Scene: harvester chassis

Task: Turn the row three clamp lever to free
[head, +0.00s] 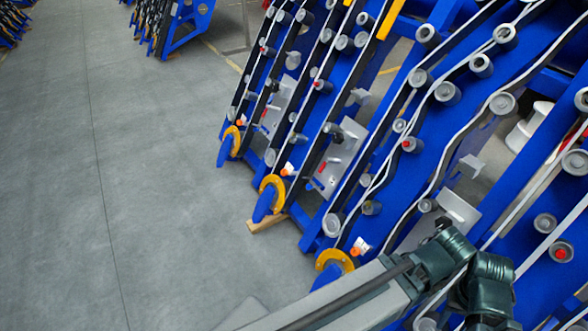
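The blue chassis (385,125) stands in slanted rows at the right of the head view. Grey plates sit low between the rows: one at the left (285,100), one in the middle (345,150), one at the right (458,209). The middle plate carries a small red handle (322,166) and a dark knob above it. Which of these parts is the row three clamp lever, I cannot tell. One of my arms crosses from the bottom to the lower right, in front of the nearest rows, hiding part of them. No fingertips of either gripper show.
Yellow-orange discs with blue tips (270,195) stick out at the lower row ends. A wooden block (267,224) lies under one. Many grey rollers (447,92) project from the rows. Grey floor (130,200) is open at the left; other blue frames (182,27) stand far back.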

